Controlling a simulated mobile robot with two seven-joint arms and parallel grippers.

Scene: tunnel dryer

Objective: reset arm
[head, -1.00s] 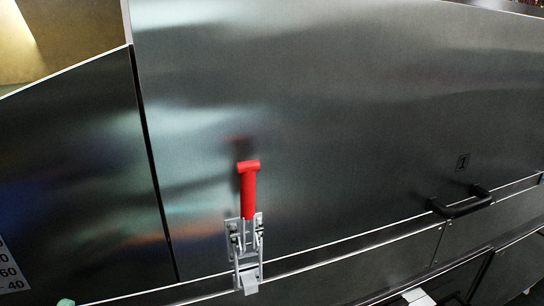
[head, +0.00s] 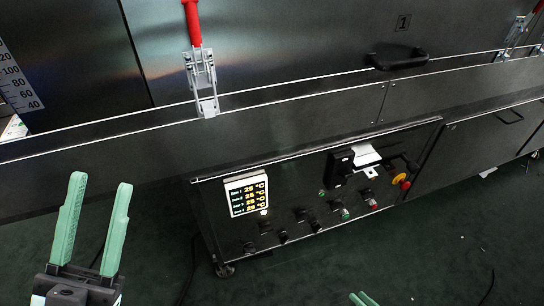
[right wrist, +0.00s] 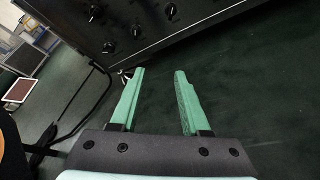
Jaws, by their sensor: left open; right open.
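My left gripper (head: 92,222) is at the lower left of the head view, with two green fingers spread apart and nothing between them. It is in front of the dark dryer, apart from it. Only the green fingertips of my right gripper (head: 363,299) show at the bottom edge of the head view. In the right wrist view the right gripper (right wrist: 158,78) is open and empty, above the dark green floor near the dryer's base.
The dryer has a red-handled latch (head: 198,60), a black handle (head: 398,58) and a control panel with a temperature display (head: 247,194), knobs and a red-and-yellow button (head: 402,181). A caster (head: 224,270) stands under the panel. The floor (head: 430,250) in front is mostly clear.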

